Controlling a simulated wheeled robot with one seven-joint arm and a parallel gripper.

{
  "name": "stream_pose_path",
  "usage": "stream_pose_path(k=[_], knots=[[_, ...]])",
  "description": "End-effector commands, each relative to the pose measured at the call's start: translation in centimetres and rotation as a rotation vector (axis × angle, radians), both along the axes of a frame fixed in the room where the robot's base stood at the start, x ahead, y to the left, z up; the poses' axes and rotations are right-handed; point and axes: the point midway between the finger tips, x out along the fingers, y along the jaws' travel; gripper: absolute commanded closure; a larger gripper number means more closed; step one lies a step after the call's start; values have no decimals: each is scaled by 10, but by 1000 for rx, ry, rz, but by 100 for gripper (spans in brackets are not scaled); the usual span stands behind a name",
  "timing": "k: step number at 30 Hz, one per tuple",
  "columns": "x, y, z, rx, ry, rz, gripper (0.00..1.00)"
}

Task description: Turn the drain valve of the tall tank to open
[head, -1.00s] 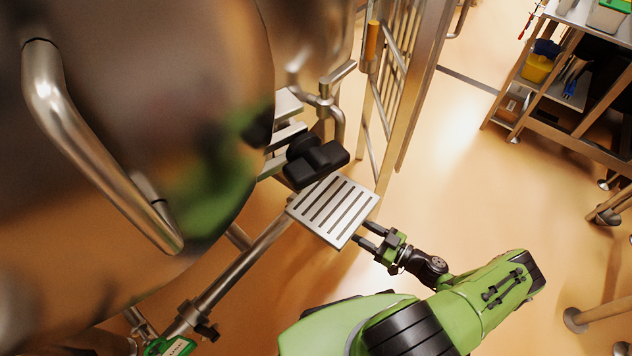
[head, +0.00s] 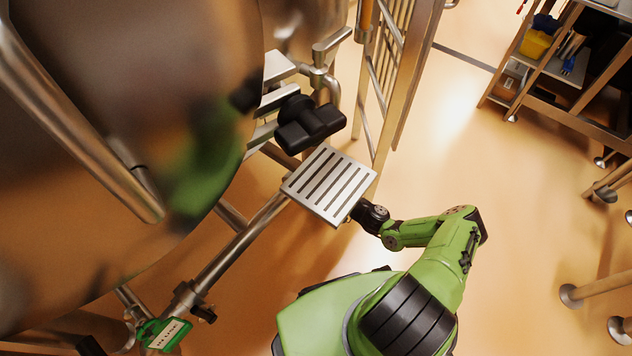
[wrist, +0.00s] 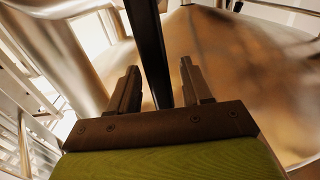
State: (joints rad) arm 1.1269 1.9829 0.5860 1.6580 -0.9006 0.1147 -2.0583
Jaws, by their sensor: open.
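The large polished metal tank (head: 150,110) fills the left of the head view, reflecting green from my arm. My gripper (wrist: 159,66) is open in the wrist view, its two dark fingers apart. A long black bar (wrist: 148,45) runs down the picture between the fingers, and I see no closing on it. It looks like a lever, but I cannot tell for sure whether it is the drain valve's handle. In the head view the slotted metal step plate (head: 328,184) hides my gripper, and only my wrist shows beside it.
A black T-shaped part (head: 308,126) sits behind the plate. A green device (head: 165,334) is on piping at lower left. A metal ladder-like frame (head: 402,75) stands behind. A shelf rack (head: 560,80) is at upper right. Open floor lies between.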

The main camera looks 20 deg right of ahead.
Motion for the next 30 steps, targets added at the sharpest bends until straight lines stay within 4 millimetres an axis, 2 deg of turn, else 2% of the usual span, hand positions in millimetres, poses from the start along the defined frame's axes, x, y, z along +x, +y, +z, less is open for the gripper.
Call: stream_pose_path(k=[5,6,15,30], knots=[[0,0,0,0,0,0,51],[0,0,0,0,0,0,54],[0,0,0,0,0,0,100],[1,-2,0,-40,-28,2,100]])
